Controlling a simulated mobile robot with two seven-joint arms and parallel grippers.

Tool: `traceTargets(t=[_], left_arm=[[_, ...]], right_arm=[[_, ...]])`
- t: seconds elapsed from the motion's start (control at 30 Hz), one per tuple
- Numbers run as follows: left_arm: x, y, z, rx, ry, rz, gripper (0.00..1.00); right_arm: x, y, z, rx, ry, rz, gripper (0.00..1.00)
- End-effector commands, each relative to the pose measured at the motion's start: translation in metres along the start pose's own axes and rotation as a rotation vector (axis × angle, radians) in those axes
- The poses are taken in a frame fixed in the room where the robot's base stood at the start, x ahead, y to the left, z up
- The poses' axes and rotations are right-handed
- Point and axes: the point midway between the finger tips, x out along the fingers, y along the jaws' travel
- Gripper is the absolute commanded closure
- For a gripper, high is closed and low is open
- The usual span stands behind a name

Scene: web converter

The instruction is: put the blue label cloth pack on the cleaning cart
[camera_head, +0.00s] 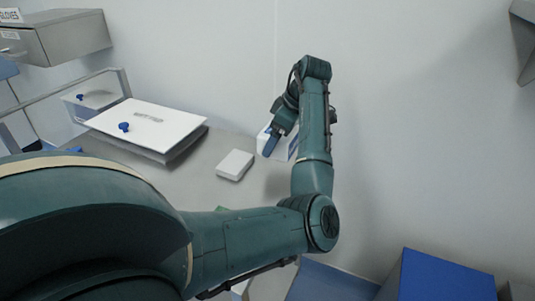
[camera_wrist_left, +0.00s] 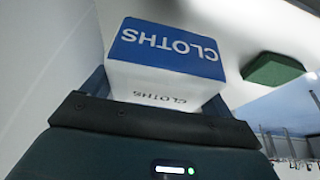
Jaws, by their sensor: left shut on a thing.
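The blue label cloth pack (camera_wrist_left: 165,72) is a white block with a blue face reading "CLOTHS", upside down in the left wrist view. My left gripper (camera_wrist_left: 157,95) is shut on it, with a finger on each side. In the head view the pack (camera_head: 290,146) shows as a white block partly behind my left gripper (camera_head: 275,136), above the far end of a grey surface; whether it touches that surface I cannot tell. I cannot make out a cleaning cart for certain. My right gripper is not in view.
A green block (camera_wrist_left: 273,70) is beside the pack in the wrist view. A blue box (camera_head: 440,277) is at lower right, a steel cabinet (camera_head: 70,40) upper left.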

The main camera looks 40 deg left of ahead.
Motion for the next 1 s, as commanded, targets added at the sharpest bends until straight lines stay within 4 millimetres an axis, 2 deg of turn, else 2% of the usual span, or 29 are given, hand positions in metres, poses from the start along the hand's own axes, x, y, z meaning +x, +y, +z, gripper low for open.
traceTargets(t=[0.03,0.23,0.47,0.83,0.87,1.0], left_arm=[[0.009,0.000,0.004,0.000,0.002,-0.001,0.45],[0.028,0.000,0.011,0.000,0.001,0.000,0.45],[0.061,0.000,0.025,0.000,0.001,0.000,0.45],[0.065,0.000,0.026,0.000,0.001,0.002,0.45],[0.066,0.000,0.027,0.000,0.000,0.001,0.13],[0.066,0.000,0.027,0.000,0.000,0.001,0.02]], right_arm=[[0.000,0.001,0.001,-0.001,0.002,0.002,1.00],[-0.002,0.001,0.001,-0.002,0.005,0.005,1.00],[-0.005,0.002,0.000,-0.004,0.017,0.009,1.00],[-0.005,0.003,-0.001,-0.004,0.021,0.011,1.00],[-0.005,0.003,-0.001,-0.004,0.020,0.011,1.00],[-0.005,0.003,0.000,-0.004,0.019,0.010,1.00]])
